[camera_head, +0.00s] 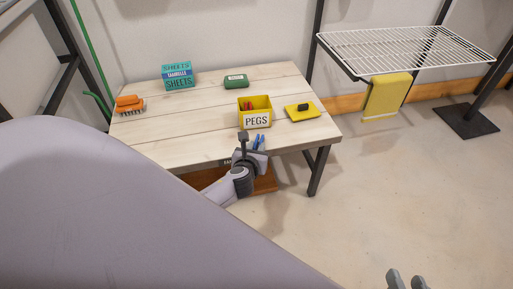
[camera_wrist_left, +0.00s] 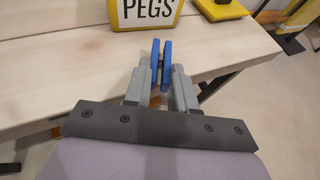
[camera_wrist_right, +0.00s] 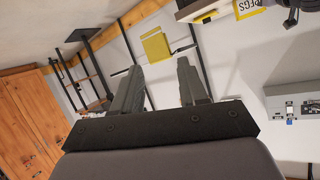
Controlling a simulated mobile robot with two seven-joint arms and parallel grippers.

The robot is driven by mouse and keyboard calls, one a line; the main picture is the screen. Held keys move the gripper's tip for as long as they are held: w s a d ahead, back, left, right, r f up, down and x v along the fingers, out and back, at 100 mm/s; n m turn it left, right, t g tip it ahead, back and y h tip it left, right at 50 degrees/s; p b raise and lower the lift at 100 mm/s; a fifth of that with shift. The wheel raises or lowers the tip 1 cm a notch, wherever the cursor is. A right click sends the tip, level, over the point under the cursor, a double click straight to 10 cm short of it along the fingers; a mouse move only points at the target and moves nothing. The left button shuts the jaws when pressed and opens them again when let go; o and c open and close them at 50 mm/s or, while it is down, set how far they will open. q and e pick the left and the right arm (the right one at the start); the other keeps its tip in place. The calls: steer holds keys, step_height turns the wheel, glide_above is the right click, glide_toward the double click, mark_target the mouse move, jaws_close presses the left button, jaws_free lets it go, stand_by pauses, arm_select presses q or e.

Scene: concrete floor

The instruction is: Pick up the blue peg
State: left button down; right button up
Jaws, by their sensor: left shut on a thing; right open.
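The blue peg (camera_head: 259,141) is between the fingertips of my left gripper (camera_head: 254,150), at the table's front edge below the yellow PEGS box (camera_head: 244,112). In the left wrist view the peg (camera_wrist_left: 166,62) shows as two blue prongs. My left gripper (camera_wrist_left: 160,80) is shut on it, with the prongs pointing toward the box (camera_wrist_left: 126,16). My right gripper (camera_head: 406,281) is at the bottom right of the head view, far from the table; in the right wrist view its fingers (camera_wrist_right: 160,85) are apart and empty.
The wooden table (camera_head: 190,130) also bears a teal box (camera_head: 178,77), a green item (camera_head: 236,81), an orange brush (camera_head: 129,103) and a yellow sponge-like block (camera_head: 300,115) with a dark piece on it. A drying rack (camera_head: 410,48) with a yellow cloth (camera_head: 386,96) stands right.

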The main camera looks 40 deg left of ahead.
arm_select(q)
steer(key=shift+r+p, duration=0.3)
steer(key=shift+r, duration=0.3)
step_height(320, 180, up, 18)
steer(key=p, duration=1)
arm_select(e)
steer(key=s+d+g+h, duration=0.1)
steer(key=s+d+h, duration=0.2)
steer(key=d, duration=0.4)
steer(key=shift+s+d+f+m+g, duration=0.15)
steer(key=shift+s+m+g, duration=0.15)
steer(key=shift+m, duration=0.1)
arm_select(q)
steer(key=shift+r, duration=0.1)
